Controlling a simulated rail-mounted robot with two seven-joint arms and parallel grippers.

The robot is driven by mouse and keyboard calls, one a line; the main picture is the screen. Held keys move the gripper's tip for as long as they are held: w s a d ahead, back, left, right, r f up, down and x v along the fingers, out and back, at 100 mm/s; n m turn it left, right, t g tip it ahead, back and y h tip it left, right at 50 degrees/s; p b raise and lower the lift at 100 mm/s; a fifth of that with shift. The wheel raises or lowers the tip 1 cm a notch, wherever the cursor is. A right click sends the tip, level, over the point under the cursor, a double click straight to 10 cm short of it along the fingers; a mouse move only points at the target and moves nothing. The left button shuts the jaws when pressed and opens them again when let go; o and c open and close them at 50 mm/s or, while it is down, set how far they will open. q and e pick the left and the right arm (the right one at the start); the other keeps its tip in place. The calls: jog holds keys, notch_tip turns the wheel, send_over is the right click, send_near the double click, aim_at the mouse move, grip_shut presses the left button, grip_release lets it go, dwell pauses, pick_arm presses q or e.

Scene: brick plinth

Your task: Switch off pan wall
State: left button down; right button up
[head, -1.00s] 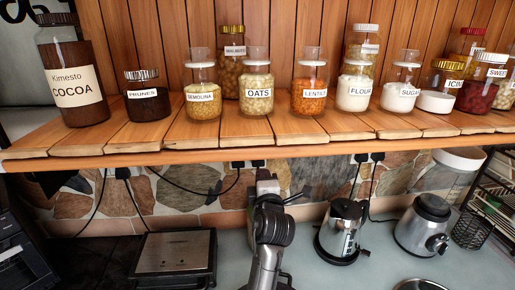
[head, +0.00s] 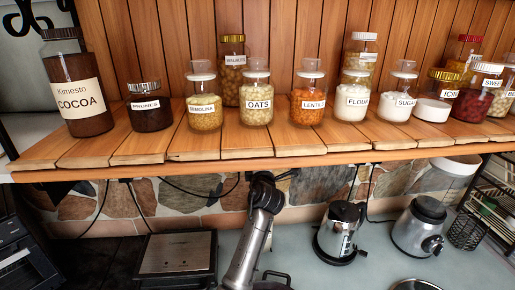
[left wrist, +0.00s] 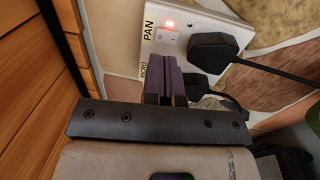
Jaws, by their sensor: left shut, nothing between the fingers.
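The wall socket (left wrist: 190,30) is a white plate labelled PAN and MICRO in the left wrist view. Its PAN rocker switch (left wrist: 166,38) has a lit red light (left wrist: 169,23) beside it. My left gripper (left wrist: 170,60) is shut and empty. Its dark fingers point at the plate, just below the PAN switch in the picture, and cover part of the MICRO side. Whether they touch the plate cannot be told. In the head view my left arm reaches up under the shelf; its fingertips are hidden. My right gripper is not in view.
A black plug (left wrist: 213,48) with its cable sits beside the switch. The wooden shelf (head: 290,163) with jars overhangs the wall. A flat grill (head: 176,256), a kettle (head: 340,232) and a blender base (head: 420,225) stand on the counter.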

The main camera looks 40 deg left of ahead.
pick_arm(q)
jog(key=shift+p+x, duration=0.6)
jog(key=shift+x, duration=1.3)
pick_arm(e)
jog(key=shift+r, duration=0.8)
